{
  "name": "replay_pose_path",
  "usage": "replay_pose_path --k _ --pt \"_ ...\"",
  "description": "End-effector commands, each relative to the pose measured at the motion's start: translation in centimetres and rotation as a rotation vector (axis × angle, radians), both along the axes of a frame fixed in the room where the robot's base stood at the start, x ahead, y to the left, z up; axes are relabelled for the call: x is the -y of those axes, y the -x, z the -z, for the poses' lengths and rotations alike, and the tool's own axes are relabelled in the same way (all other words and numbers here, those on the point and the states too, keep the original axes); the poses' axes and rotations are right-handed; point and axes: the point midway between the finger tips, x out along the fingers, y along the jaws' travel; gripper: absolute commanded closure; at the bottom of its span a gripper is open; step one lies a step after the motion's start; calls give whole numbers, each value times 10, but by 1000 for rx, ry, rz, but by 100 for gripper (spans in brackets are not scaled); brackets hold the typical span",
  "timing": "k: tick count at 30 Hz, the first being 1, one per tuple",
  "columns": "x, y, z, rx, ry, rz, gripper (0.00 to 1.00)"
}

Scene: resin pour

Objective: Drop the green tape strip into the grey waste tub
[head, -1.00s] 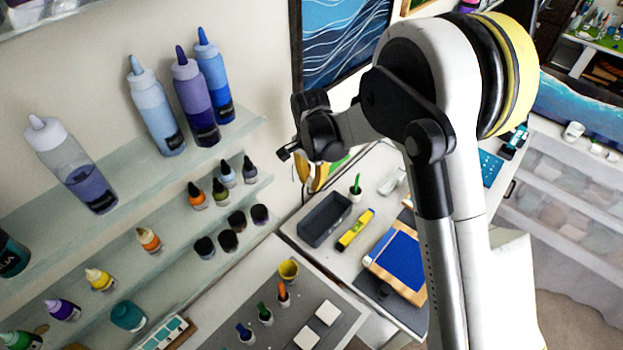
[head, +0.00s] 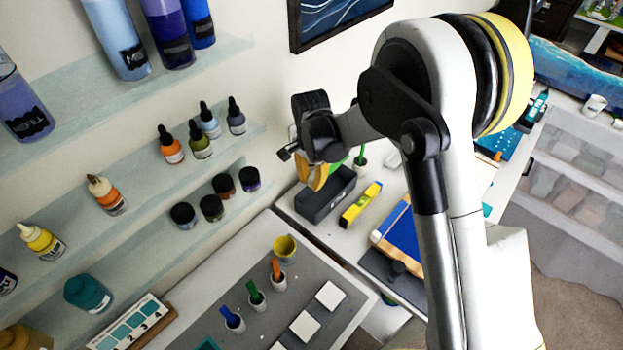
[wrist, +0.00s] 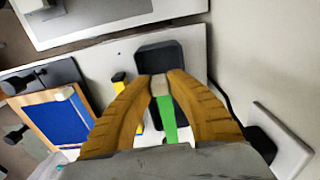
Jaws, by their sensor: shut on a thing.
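My gripper (wrist: 161,82) has yellow ribbed fingers, closed on the green tape strip (wrist: 168,122) in the wrist view. The strip shows as a flat bright green band between the fingers. The grey waste tub (wrist: 174,58) is a dark open box just beyond the fingertips in that view. In the head view the tub (head: 325,200) stands on the white table by the wall. My gripper (head: 312,176) overlaps its back left part in the picture and seems above it. The gap in height is hard to judge.
A yellow level (head: 360,204) lies right of the tub, and a small cup with a green stick (head: 361,157) stands behind it. A blue panel (head: 408,240) lies further right. Glass shelves with bottles (head: 170,145) run along the left wall. A grey mat (head: 258,325) holds several cups.

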Motion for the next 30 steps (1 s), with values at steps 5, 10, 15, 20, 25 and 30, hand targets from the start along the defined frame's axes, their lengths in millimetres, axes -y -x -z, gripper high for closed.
replay_pose_path --k 5,10,15,20,25,30 --pt "0 0 23 0 0 0 100" --pt "0 0 47 0 0 0 100" --pt "0 0 71 0 0 0 100" --pt "0 0 92 0 0 0 100" --pt "0 0 111 0 0 0 100" --pt "0 0 118 0 0 0 100"
